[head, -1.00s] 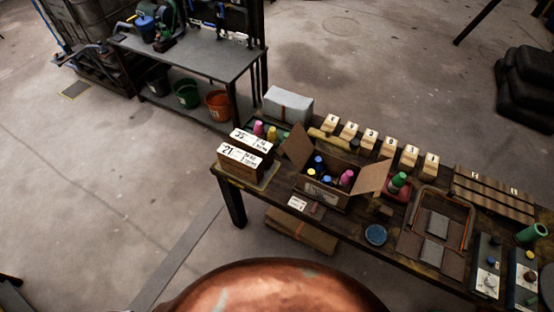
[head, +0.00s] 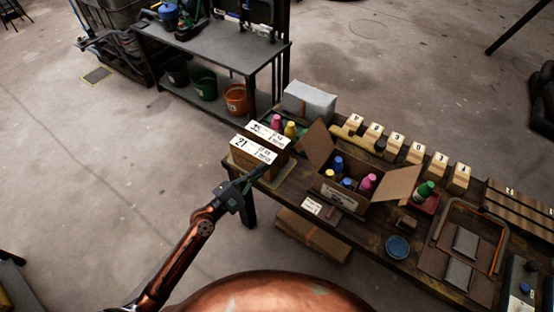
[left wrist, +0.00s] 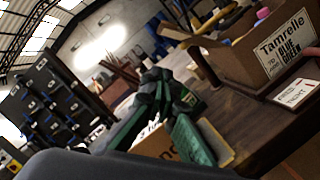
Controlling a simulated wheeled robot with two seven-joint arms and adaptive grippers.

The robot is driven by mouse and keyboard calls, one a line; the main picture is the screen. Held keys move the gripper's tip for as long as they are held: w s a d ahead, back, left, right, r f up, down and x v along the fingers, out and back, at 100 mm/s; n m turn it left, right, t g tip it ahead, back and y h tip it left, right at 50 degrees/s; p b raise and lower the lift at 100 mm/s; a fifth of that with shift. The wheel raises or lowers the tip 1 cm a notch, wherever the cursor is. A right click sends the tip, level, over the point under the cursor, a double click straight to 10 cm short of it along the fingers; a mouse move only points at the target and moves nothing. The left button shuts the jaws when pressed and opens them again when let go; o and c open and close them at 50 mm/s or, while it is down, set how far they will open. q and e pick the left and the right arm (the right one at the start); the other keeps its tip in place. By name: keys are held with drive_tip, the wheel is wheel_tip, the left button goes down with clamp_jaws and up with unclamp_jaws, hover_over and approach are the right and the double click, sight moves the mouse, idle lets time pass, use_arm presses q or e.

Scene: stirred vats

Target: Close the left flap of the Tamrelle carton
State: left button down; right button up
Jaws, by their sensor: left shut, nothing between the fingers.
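The Tamrelle carton (head: 338,195) stands open on the workbench with colored bottles inside. Its left flap (head: 317,146) sticks up and outward, and its right flap (head: 392,184) leans outward. In the left wrist view the carton (left wrist: 262,62) is at the upper right, its printed label facing me. My left gripper (head: 256,176) is shut and empty. It is at the bench's left end, beside the numbered boxes, left of the carton and apart from its left flap. My right gripper is not in view.
Two numbered boxes (head: 252,152) stand left of the carton, with pink and yellow bottles behind. A grey-white package (head: 309,101) lies behind the carton. A card (head: 312,206) and a blue round dish (head: 397,247) lie in front. Numbered wooden blocks line the back.

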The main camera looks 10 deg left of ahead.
use_arm(q)
drive_tip(key=w+d+r+p, duration=0.3)
drive_tip(key=w+d, duration=0.3)
drive_tip(key=d, duration=0.2)
drive_tip(key=shift+d+r+p, duration=0.25)
drive_tip(key=shift+d+p, duration=0.05)
drive_tip(key=shift+p, duration=0.15)
drive_tip(key=shift+w+a, duration=0.1)
drive_tip(key=shift+w, duration=0.05)
